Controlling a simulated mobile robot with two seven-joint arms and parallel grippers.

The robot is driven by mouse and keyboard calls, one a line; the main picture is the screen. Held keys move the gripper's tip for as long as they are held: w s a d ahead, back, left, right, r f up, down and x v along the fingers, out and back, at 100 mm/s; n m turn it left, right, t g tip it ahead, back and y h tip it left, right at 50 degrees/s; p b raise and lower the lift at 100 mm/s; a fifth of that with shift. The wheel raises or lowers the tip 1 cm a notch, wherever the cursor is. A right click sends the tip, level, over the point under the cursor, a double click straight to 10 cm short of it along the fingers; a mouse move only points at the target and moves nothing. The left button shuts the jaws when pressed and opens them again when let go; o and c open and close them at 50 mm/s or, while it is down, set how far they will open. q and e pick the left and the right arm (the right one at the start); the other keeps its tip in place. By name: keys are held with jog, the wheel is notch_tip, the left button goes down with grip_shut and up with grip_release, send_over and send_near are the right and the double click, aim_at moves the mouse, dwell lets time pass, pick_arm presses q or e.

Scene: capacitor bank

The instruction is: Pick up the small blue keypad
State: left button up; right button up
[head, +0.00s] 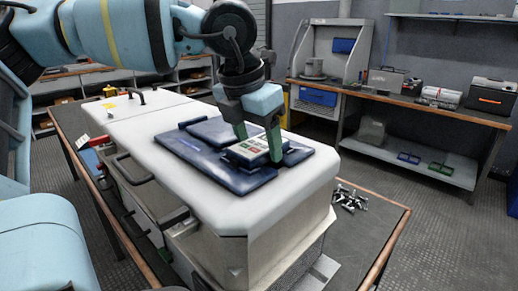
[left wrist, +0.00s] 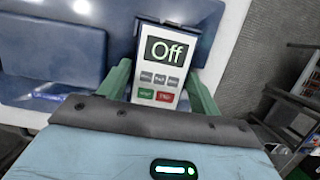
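The small keypad (left wrist: 162,68) has a light face, a screen reading "Off", grey buttons and one green and one red button. In the head view the keypad (head: 252,147) lies on a dark blue panel (head: 205,165) on top of the white cabinet. My left gripper (head: 260,142) points down over it, with its green fingers on either side. In the left wrist view the fingers (left wrist: 159,88) straddle the keypad's lower part and look spread; firm contact does not show. My right gripper is not in view.
The white cabinet top (head: 130,115) is largely clear towards the back left, with black handles there. Small dark metal parts (head: 350,197) lie on the bench to the right of the cabinet. A workbench (head: 400,100) with boxes stands at the back right.

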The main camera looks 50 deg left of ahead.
aim_at(260, 142)
pick_arm(q)
jog(key=c, duration=0.6)
jog(key=shift+r, duration=0.15)
jog(key=shift+c, duration=0.2)
jog(key=shift+r+p, duration=0.1)
jog(key=shift+p, duration=0.2)
jog(key=shift+r, duration=0.35)
jog(key=v, duration=0.3)
jog(key=shift+w+a+r, duration=0.1)
jog(key=shift+w+a, duration=0.1)
jog(key=shift+a, duration=0.1)
jog(key=s+a, duration=0.3)
jog(key=s+a+b, duration=0.1)
jog(key=s+a, duration=0.1)
jog(key=a, duration=0.2)
jog(key=s+a+r, duration=0.1)
jog(key=s+a, duration=0.2)
jog(key=shift+s+a, duration=0.2)
jog(key=shift+s, duration=0.1)
jog(key=shift+s+a+r+b, duration=0.1)
jog(key=shift+s+a+b, duration=0.3)
jog(key=shift+s+a, duration=0.25)
jog(key=shift+a, duration=0.1)
